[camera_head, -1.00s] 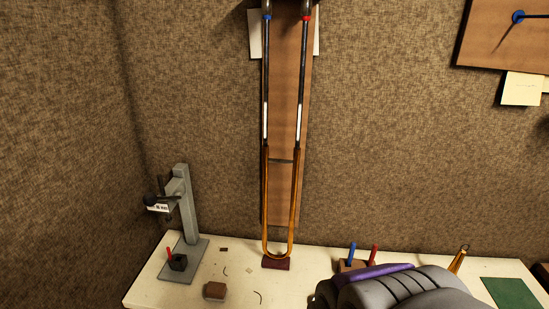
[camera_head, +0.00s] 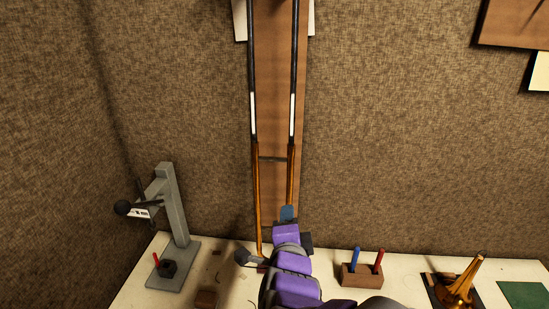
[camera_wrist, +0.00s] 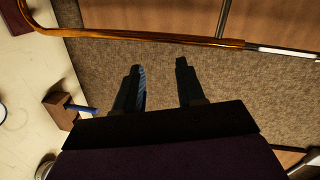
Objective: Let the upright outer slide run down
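The upright outer slide is the brass pair of tubes (camera_head: 256,195) low on the back wall, joined by a U-bend. Dark inner tubes with white sections (camera_head: 253,115) rise above it. My arm hides the U-bend in the head view. In the wrist view one brass tube (camera_wrist: 150,38) runs across the top, curving at the left end. My gripper (camera_wrist: 160,72) is open and empty, its two fingers pointing at that tube with a visible gap in the picture. In the head view, a blue finger of my gripper shows beside the right tube.
A wooden board (camera_head: 273,150) stands behind the tubes. A grey stand (camera_head: 173,205) is at left on the pale bench. A brown block (camera_head: 361,276) with blue and red pegs is at right, with a brass bell piece (camera_head: 460,285) beyond. A dark red block (camera_wrist: 14,18) shows below the bend.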

